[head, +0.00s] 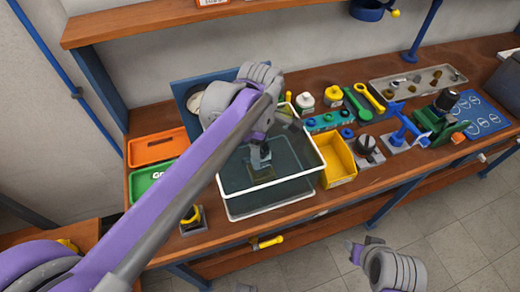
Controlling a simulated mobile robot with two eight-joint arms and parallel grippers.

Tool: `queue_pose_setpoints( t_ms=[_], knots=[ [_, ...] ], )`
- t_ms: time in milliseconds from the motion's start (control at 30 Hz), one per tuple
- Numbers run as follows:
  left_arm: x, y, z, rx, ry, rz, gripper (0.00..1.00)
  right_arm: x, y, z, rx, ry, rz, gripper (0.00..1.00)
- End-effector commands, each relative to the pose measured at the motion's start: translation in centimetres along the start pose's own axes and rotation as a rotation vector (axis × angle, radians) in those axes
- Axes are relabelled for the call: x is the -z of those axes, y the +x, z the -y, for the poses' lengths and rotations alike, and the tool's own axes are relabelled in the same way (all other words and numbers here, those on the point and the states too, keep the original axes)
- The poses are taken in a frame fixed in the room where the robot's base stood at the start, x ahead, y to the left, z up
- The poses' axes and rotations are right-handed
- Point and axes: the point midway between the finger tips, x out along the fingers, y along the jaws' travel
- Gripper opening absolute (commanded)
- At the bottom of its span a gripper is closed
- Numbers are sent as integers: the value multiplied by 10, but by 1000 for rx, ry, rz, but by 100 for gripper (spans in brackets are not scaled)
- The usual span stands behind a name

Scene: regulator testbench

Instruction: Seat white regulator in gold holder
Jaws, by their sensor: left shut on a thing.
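My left gripper (264,146) reaches in over the clear, white-rimmed water tank (315,163). It is shut on a small grey-white and dark piece (261,157), which could be the white regulator. The gripper and arm hide part of it. An olive-gold square shape (236,183) shows dimly in the tank below and left of the piece; it may be the gold holder, but I cannot tell. Whether the piece touches it is unclear. My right gripper (362,246) hangs over the floor in front of the bench, far from the tank, its finger opening unclear.
A small yellow-topped block (193,219) stands at the front edge. Orange (157,148) and green (150,181) trays lie left of the tank. A yellow bin (338,161) stands close on its right. Bottles, tools and a parts tray (420,84) crowd the right and back.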

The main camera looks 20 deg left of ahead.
Motion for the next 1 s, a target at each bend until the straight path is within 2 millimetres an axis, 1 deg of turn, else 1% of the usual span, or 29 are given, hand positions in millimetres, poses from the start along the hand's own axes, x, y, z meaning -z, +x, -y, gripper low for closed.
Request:
queue_pose_setpoints(
  t_ms=[333,767,1000],
  knots=[
    [0,8,0,0,0,0,0,-3,4,0,0,0,2,50],
    [0,8,0,0,0,0,0,-3,4,0,0,0,2,50],
    [0,12,0,0,-1,0,0,-4,5,0,0,0,3,50]
  ],
)
